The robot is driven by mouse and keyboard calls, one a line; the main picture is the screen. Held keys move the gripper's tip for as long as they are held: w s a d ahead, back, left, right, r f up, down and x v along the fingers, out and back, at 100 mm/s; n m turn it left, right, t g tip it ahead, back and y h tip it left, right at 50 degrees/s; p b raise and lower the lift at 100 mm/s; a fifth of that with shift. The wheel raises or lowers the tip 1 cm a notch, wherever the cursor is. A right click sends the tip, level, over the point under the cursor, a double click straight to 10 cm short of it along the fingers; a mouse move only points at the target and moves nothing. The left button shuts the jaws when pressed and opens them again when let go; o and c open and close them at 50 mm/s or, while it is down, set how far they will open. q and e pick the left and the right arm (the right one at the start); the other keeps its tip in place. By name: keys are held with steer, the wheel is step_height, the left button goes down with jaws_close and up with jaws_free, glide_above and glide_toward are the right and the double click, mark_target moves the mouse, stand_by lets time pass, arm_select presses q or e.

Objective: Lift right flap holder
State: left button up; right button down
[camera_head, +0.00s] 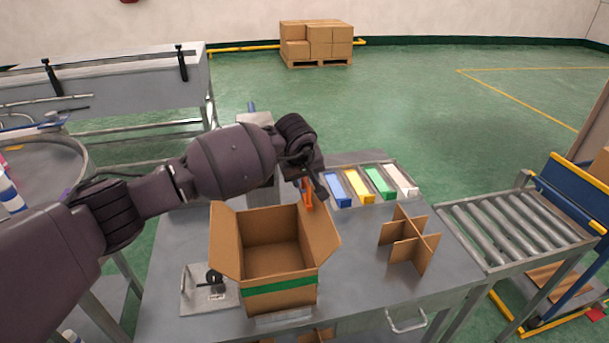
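An open cardboard box (280,263) with a green band stands on the grey metal table, its left and right flaps spread outward. A small orange flap holder (308,196) shows at the back end of the box's right flap (322,232). My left gripper (313,188) points down right at the orange holder and covers part of it. Its fingers are small and dark, and I cannot tell whether they are closed on the holder. My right gripper is not in view.
A cardboard divider (408,240) stands on the table to the right of the box. Blue, yellow, green and white bins (361,185) line the back right. A small metal fixture (210,288) lies left of the box. A roller conveyor (515,235) adjoins at right.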

arm_select(q)
jaws_close()
stand_by(0.3)
